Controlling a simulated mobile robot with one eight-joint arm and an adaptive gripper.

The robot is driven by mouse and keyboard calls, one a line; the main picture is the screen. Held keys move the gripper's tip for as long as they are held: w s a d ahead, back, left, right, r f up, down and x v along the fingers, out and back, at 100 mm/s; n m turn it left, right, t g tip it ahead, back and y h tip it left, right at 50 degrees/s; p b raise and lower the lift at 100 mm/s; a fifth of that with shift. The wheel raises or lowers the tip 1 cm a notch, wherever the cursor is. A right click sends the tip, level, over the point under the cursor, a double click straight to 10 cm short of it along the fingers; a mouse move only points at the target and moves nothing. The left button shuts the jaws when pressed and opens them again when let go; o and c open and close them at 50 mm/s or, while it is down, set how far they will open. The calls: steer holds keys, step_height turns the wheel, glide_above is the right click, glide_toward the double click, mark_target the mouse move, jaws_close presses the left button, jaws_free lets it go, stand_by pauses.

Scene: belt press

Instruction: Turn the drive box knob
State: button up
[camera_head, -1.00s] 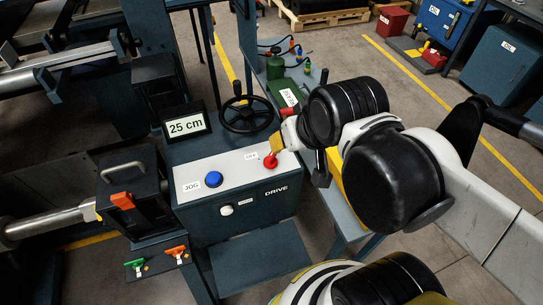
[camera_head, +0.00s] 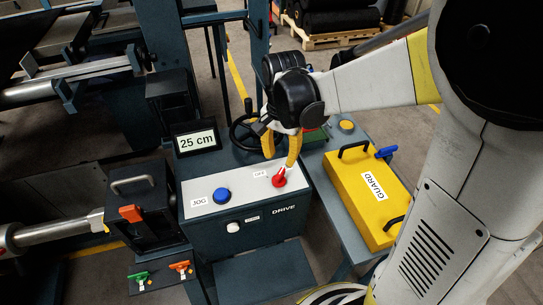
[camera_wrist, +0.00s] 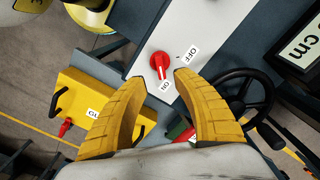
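The red knob (camera_head: 279,180) sits on the light top panel of the drive box (camera_head: 252,224), right of an OFF label (camera_head: 260,173). The wrist view shows the red knob (camera_wrist: 160,64) with a white mark that points toward the ON label (camera_wrist: 166,86), away from OFF (camera_wrist: 190,53). My gripper (camera_head: 279,160) is above and just behind the knob, fingers downward. In the wrist view my gripper (camera_wrist: 155,73) is open, its yellow fingers apart with nothing between them, and the knob shows beyond the tips.
A blue JOG button (camera_head: 221,195) and a white front knob (camera_head: 233,227) are on the drive box. A handwheel (camera_head: 247,131) and a 25 cm display (camera_head: 197,142) stand behind. A yellow guard (camera_head: 345,205) lies on the right-hand table. A black block with an orange lever (camera_head: 131,213) is at left.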

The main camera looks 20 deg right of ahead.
mark_target(280, 174)
step_height(280, 174, down, 8)
steer(key=b, duration=0.3)
steer(key=shift+f, duration=0.2)
steer(key=shift+c, duration=0.5)
jaws_close()
